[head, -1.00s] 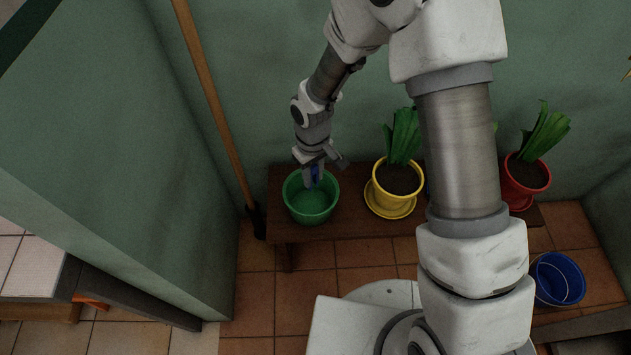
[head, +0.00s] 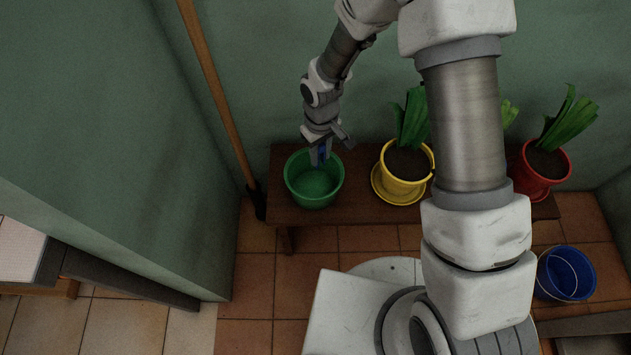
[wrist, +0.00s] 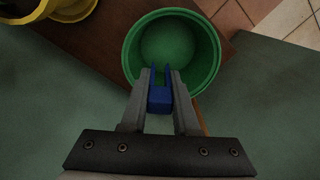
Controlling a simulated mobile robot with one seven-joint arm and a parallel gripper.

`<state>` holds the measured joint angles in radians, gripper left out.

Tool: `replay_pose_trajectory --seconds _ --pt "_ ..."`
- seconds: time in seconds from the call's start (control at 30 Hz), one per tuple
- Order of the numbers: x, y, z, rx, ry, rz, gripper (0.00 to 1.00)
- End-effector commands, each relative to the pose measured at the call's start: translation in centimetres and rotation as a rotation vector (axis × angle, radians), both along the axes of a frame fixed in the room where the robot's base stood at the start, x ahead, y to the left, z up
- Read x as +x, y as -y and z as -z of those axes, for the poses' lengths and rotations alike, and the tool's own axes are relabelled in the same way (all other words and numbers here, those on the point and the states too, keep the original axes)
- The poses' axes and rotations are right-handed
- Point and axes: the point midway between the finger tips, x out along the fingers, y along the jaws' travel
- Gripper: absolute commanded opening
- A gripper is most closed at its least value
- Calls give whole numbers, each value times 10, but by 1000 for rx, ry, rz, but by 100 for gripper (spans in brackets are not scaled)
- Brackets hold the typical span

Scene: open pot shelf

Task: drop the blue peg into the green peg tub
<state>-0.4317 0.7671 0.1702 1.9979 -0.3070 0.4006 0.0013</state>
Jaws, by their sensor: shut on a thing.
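The green peg tub (head: 304,200) stands on the left end of the wooden bench, open at the top. My gripper (head: 321,158) points down over the tub's back right part. It is shut on the blue peg (head: 323,151), which shows between the fingers. In the wrist view the blue peg (wrist: 160,97) sits between the two grey fingers of my gripper (wrist: 161,84), with the green tub (wrist: 206,60) behind it. The peg's far end overlaps the tub's inside in that view. How far the peg is above the tub floor cannot be told.
A yellow pot (head: 411,186) with a green plant stands to the right of the tub on the bench (head: 350,205). A red pot (head: 541,173) stands further right. A blue bucket (head: 565,274) is on the floor. A wooden pole (head: 218,95) leans on the wall behind the tub's left.

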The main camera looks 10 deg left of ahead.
Motion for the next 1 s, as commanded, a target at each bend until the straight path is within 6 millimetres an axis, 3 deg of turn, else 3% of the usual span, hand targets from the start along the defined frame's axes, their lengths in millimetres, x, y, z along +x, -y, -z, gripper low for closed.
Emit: replay_pose_trajectory --seconds 0.1,0.37,0.4,0.57,0.87,1.0 --pt "0 0 10 0 0 0 0" --pt "0 0 10 0 0 0 0" --pt "0 0 10 0 0 -1 34" --pt "0 0 10 0 0 -1 63" --pt "0 0 8 0 0 -1 64" --pt "0 -1 -7 1 1 0 64"
